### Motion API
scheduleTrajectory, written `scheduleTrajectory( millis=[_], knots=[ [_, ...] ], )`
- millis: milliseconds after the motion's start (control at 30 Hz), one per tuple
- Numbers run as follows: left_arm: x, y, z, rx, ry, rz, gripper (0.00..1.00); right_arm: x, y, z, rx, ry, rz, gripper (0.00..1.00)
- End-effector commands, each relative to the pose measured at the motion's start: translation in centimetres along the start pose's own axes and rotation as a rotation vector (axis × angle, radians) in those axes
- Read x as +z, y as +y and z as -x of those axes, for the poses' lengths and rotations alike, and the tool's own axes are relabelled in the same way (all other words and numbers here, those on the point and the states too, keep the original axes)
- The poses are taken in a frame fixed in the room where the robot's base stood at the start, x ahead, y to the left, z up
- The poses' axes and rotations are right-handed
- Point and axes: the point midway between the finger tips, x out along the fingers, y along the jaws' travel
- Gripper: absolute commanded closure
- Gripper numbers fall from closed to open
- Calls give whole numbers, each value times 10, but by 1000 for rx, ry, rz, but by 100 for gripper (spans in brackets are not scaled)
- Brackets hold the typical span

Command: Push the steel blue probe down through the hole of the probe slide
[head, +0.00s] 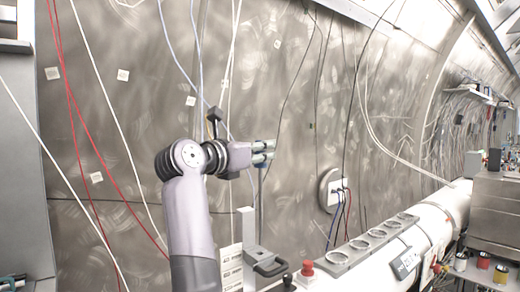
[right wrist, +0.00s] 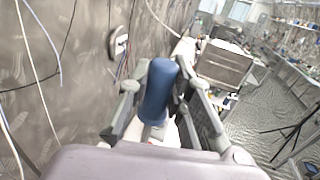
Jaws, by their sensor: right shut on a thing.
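The steel blue probe (right wrist: 158,92) is a thick blue cylinder with a rounded end, between the fingers of my right gripper (right wrist: 160,100) in the right wrist view. The fingers are shut on its sides. In the head view, my right gripper (head: 264,152) points right, in the air in front of the steel wall. The probe is hard to tell from the fingers there. I cannot tell for sure which part is the probe slide. A grey upright bracket with a dark handle (head: 270,267) stands below the gripper, apart from it. My left gripper is not in view.
A white pipe (head: 432,225) runs along the wall at right, with a plate of several round rings (head: 370,243) on it. A red button (head: 308,268) is near the bracket. Cables hang along the wall. A steel box (head: 495,212) stands far right.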

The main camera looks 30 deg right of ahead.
Motion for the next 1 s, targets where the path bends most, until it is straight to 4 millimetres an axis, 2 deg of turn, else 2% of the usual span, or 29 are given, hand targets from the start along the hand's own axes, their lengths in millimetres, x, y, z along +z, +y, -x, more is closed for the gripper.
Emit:
scheduleTrajectory(
  millis=[233, 1000],
  knots=[
    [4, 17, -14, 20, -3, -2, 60, -17, 0, 0, 0, -1, 0, 100],
    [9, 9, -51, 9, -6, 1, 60, -64, 0, 0, 1, 0, 0, 100]
  ],
)
